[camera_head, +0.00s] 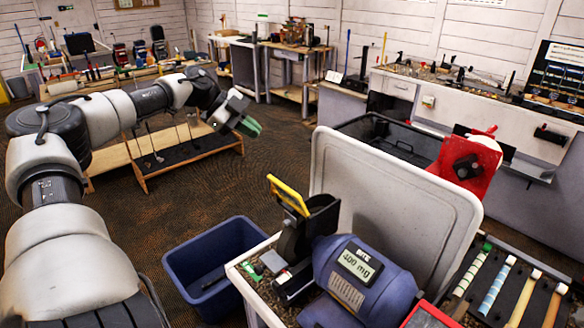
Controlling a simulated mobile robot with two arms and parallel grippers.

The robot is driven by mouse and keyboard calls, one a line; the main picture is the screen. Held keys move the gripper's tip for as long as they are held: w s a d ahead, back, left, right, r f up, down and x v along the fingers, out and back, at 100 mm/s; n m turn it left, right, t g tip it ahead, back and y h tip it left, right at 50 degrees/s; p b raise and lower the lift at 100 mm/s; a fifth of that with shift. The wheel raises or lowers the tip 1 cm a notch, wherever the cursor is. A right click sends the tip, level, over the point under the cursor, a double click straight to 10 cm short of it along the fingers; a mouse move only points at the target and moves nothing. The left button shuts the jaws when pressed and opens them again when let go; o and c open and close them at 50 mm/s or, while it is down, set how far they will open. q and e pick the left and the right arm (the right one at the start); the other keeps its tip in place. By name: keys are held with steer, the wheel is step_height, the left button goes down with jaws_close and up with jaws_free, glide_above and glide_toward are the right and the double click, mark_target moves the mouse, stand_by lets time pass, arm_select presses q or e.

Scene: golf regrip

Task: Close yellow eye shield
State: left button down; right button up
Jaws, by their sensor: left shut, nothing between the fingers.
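The yellow eye shield (288,195) is a yellow-framed flap on the blue bench grinder (366,280), at the lower middle. It is tilted up and stands clear above the black wheel guard (318,216). My left gripper (250,127) is shut and empty. It hangs in the air in the upper middle left, up and left of the shield and apart from it, with green fingertips. My right gripper is not in view.
A large grey panel (385,195) stands behind the grinder. A blue bin (215,262) is on the floor left of the grinder's stand. A red machine (462,165) is to the right. A low wooden club rack (180,160) stands behind my left arm.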

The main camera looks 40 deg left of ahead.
arm_select(q)
steer(key=s+d+r+m+g+y, duration=0.15)
steer(key=d+r+g+y, duration=0.35)
steer(key=d, duration=0.6)
steer(key=s+d+r+m+g+y, duration=0.15)
steer(key=d+r+g, duration=0.25)
steer(key=d+r, duration=0.55)
steer(key=p, duration=0.6)
glide_above(291, 200)
steer(key=w, duration=0.2)
steer(key=shift+y, duration=0.35)
steer(key=f, duration=1.2)
steer(key=shift+s+a+f, duration=0.2)
steer(key=shift+s, duration=0.05)
steer(key=shift+s+f, duration=0.3)
steer(key=shift+s, duration=0.15)
steer(key=shift+w, duration=0.15)
steer(key=shift+a, duration=0.1)
